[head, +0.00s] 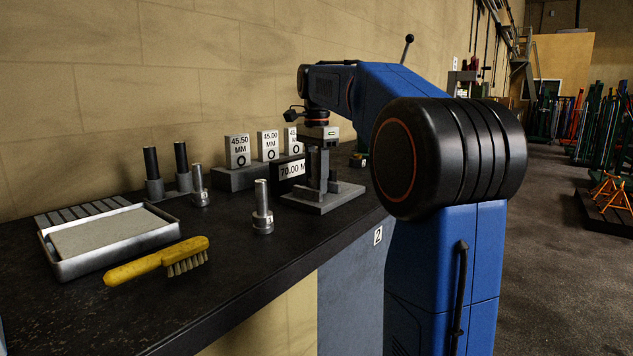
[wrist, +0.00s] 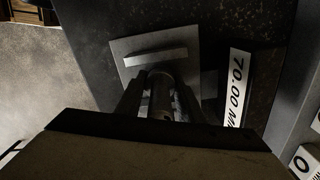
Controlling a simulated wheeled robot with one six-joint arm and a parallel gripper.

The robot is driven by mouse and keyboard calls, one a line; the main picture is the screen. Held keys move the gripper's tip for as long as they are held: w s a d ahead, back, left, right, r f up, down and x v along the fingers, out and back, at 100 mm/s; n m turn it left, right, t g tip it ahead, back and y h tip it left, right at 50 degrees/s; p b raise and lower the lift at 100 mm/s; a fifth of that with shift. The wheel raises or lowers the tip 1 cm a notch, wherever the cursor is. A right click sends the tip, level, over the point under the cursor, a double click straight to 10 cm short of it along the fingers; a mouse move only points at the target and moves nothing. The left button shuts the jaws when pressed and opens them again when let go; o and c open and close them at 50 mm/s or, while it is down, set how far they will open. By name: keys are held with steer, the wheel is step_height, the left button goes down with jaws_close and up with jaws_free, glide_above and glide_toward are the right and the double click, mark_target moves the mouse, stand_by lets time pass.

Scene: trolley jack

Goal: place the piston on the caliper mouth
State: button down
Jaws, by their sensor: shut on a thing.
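My gripper (head: 321,178) points straight down over a grey square base plate (head: 300,199) on the bench. It is shut on a grey metal cylinder, which I take to be the piston (wrist: 160,92); the cylinder shows between the two fingers (wrist: 158,97) in the wrist view. The plate, apparently the caliper's base (wrist: 130,48), lies below and around the fingers, with a pale raised bar on it. The fingers hide the caliper mouth, and I cannot tell whether the piston touches it.
A block labelled 70.00 (head: 292,170) stands close beside the plate. Several labelled blocks (head: 238,151) stand behind. Left are stepped metal pegs (head: 263,207), black-topped posts (head: 181,160), a shallow tray (head: 110,250) and a yellow brush (head: 155,262). The bench's front edge is near.

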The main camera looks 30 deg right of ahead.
steer(key=shift+f, duration=0.2)
steer(key=c, duration=1.2)
jaws_free()
step_height(320, 180, up, 12)
steer(key=shift+r, duration=0.1)
